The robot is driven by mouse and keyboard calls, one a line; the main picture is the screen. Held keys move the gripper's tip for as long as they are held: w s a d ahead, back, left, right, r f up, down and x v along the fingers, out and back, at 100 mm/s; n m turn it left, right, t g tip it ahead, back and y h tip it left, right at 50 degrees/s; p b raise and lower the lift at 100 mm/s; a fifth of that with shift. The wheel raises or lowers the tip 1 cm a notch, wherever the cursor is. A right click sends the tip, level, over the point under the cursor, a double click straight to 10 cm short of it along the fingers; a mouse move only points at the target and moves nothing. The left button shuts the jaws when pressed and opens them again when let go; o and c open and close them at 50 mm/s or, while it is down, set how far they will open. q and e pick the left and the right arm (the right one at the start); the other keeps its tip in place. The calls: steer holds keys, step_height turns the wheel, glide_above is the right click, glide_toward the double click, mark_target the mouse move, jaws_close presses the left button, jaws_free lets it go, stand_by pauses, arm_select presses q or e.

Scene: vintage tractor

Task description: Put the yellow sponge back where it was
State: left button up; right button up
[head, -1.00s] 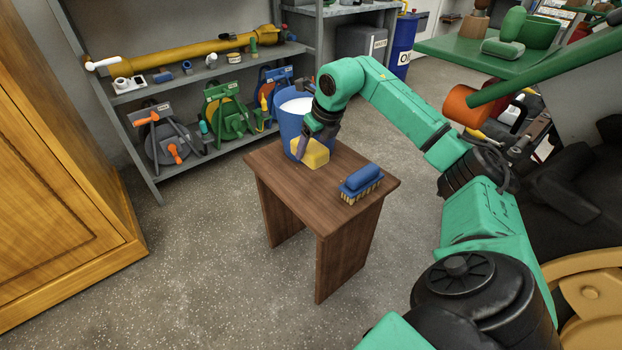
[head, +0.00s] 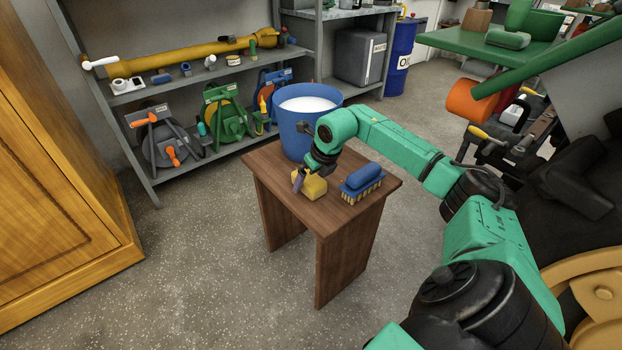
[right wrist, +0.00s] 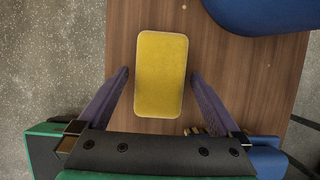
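The yellow sponge (head: 312,189) lies on the small brown wooden table (head: 335,216), near its front left edge. In the right wrist view the sponge (right wrist: 160,75) lies lengthwise between the two fingers. My right gripper (head: 309,177) is low over the sponge from above; in the right wrist view its fingers (right wrist: 160,78) stand on either side with a narrow gap at each side, so it is open. The sponge's far part is partly hidden by the gripper in the head view. My left gripper is not in view.
A blue bucket (head: 292,135) with white contents stands at the table's back. A blue brush (head: 361,182) with yellow bristles lies just right of the sponge. Grey shelves (head: 180,88) with hose reels stand behind, a wooden cabinet (head: 50,180) at left. The floor (head: 200,250) at front left is clear.

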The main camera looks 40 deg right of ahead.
steer(key=shift+s+r, duration=0.1)
steer(key=shift+r, duration=0.25)
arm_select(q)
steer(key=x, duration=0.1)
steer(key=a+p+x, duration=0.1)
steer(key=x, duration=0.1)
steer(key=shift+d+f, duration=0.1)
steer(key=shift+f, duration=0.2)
arm_select(e)
steer(key=v, duration=1.1)
steer(key=shift+r, duration=0.2)
